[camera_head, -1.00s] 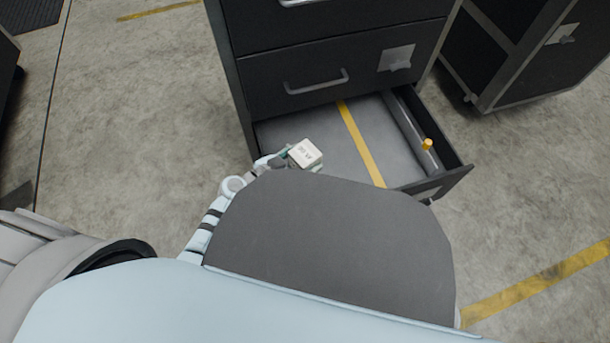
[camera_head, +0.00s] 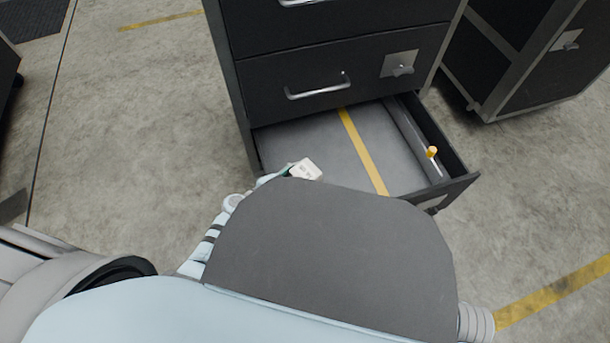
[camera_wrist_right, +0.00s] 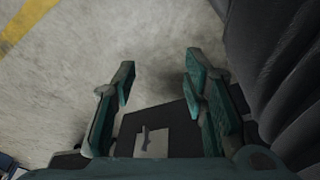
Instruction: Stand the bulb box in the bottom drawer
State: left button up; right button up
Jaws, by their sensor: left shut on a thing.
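The bulb box (camera_head: 306,169), small and white with faint print on top, shows at the front left of the open bottom drawer (camera_head: 305,135). My left gripper (camera_head: 284,173) is shut on it, with its fingers partly hidden behind my grey body panel. The box's lower part is hidden, so I cannot tell whether it touches the drawer floor. The drawer has a grey floor with a yellow stripe running front to back. My right gripper (camera_wrist_right: 160,82) is open and empty in the right wrist view, with floor between its fingers.
A grey tube with an orange-yellow knob (camera_head: 432,152) lies along the drawer's right side. The closed drawer above has a silver handle (camera_head: 318,88). Another dark case (camera_head: 530,55) stands at the back right. Much of the drawer floor is clear.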

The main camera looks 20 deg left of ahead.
pick_arm(q)
jog(key=shift+f, duration=0.2)
jog(key=o, duration=1.2)
jog(key=shift+o, duration=0.2)
jog(key=shift+r, duration=0.1)
jog(key=shift+r, duration=0.3)
jog(key=p+v, duration=0.2)
jog(key=v, duration=1)
jog(key=shift+r, duration=0.3)
pick_arm(e)
jog(key=x, duration=0.6)
jog(key=shift+s+d, duration=0.2)
jog(key=shift+s, duration=0.25)
